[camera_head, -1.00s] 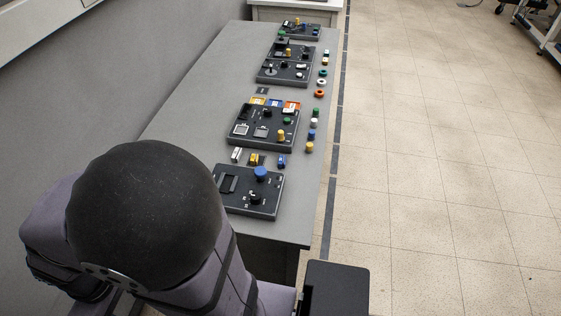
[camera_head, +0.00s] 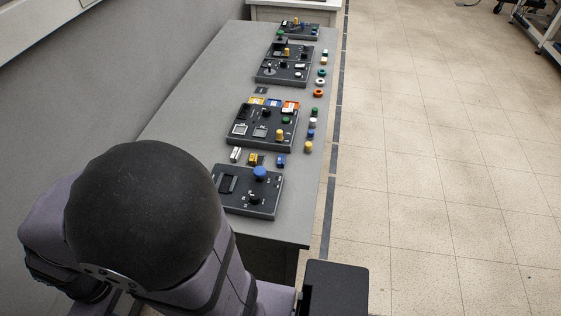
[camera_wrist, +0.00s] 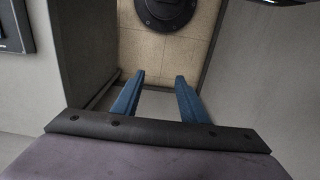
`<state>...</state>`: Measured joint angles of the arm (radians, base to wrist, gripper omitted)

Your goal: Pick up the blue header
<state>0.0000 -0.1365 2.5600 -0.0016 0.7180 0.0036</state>
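The blue header (camera_head: 281,160) is a small blue block on the grey table (camera_head: 205,100). It is the right one in a short row with a white block (camera_head: 235,155) and a yellow block (camera_head: 253,159). The row lies between two black panels. My gripper (camera_wrist: 159,78) shows only in the wrist view. Its two blue fingers are apart with nothing between them. The wrist view shows floor and grey surfaces beyond the fingers, and no blue header. In the head view the gripper is not visible; my arm covers the lower left.
The near black panel (camera_head: 235,205) carries a tall blue knob (camera_head: 260,173). A second panel (camera_head: 250,143) stands behind the row, with more panels farther back. Small coloured cylinders and rings line the table's right edge. Floor (camera_head: 440,170) to the right is clear.

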